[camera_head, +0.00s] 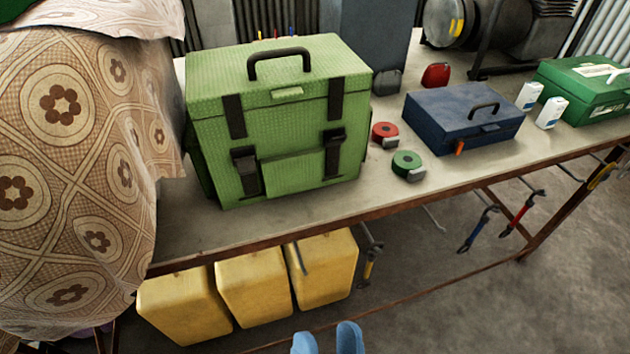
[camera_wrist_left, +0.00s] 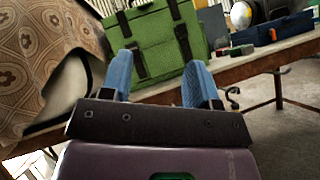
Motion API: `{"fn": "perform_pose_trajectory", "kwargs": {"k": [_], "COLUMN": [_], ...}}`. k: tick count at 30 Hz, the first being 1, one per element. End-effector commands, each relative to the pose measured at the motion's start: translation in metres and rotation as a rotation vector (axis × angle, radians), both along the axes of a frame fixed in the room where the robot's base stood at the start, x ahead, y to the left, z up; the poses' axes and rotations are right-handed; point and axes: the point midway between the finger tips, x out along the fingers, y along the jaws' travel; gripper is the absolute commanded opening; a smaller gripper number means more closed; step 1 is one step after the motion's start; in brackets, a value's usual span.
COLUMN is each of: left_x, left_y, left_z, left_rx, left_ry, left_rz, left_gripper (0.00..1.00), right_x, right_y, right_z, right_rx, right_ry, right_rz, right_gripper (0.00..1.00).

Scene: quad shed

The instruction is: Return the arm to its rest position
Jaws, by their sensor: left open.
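My left gripper (camera_head: 328,341) shows at the bottom edge of the head view as two blue fingertips, in front of the bench and below its top. In the left wrist view the same gripper (camera_wrist_left: 160,80) has its two blue fingers spread apart with nothing between them. Beyond the fingers is a large green box (camera_wrist_left: 155,42), which stands clear of them on the bench. In the head view this green box (camera_head: 282,130) is upright with black straps and a handle. My right gripper is in neither view.
The bench (camera_head: 420,205) carries a dark blue case (camera_head: 463,115), red (camera_head: 385,132) and green (camera_head: 407,164) tape rolls, and a dark green case (camera_head: 590,90). Yellow canisters (camera_head: 254,287) stand below. Clamps (camera_head: 478,230) hang at the front edge. A patterned cloth (camera_head: 75,180) drapes at left. The floor at right is clear.

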Motion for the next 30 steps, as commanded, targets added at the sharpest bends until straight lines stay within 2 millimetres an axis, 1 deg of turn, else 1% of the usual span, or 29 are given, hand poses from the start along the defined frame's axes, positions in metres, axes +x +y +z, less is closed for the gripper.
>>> {"fn": "perform_pose_trajectory", "kwargs": {"k": [1,4,7,9,11,12,14,15,17,18,20,21,23,24,26,27,29,30], "left_x": [0.003,0.011,0.022,0.03,0.037,0.042,0.049,0.054,0.06,0.064,0.069,0.071,0.071,0.07,0.064,0.057,0.047,0.038], "left_y": [-0.008,-0.022,-0.031,-0.034,-0.032,-0.03,-0.024,-0.017,-0.004,0.007,0.028,0.045,0.077,0.1,0.135,0.158,0.193,0.214], "left_z": [0.001,-0.002,-0.008,-0.014,-0.022,-0.028,-0.039,-0.047,-0.06,-0.069,-0.083,-0.093,-0.108,-0.117,-0.129,-0.136,-0.142,-0.144], "left_rx": [0.106,0.356,0.629,0.825,0.996,1.11,1.284,1.402,1.578,1.697,1.878,2.0,2.181,2.294,2.435,2.513,2.598,2.636], "left_ry": [-0.008,-0.038,-0.078,-0.104,-0.124,-0.136,-0.149,-0.155,-0.159,-0.158,-0.149,-0.136,-0.104,-0.073,-0.017,0.028,0.107,0.162], "left_rz": [0.005,0.028,0.07,0.107,0.142,0.163,0.194,0.214,0.237,0.249,0.259,0.26,0.247,0.231,0.198,0.171,0.136,0.12], "left_gripper": [0.55,0.55,0.55,0.55,0.55,0.55,0.55,0.55,0.55,0.55,0.55,0.55,0.55,0.55,0.55,0.55,0.55,0.55], "right_x": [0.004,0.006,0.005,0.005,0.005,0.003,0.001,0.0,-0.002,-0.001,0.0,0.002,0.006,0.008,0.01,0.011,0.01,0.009], "right_y": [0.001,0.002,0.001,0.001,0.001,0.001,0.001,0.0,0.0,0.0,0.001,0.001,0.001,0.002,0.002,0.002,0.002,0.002], "right_z": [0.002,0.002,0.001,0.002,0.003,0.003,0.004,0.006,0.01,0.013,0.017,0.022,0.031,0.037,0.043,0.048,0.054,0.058], "right_rx": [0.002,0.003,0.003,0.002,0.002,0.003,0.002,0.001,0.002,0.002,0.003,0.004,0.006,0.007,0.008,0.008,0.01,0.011], "right_ry": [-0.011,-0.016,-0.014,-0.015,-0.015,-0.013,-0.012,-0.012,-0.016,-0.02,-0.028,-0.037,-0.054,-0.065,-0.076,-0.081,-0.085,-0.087], "right_rz": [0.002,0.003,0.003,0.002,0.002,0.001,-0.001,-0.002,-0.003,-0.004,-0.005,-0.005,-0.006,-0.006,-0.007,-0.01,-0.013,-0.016], "right_gripper": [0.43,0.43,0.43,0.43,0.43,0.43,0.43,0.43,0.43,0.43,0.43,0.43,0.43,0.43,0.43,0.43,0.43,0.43]}}
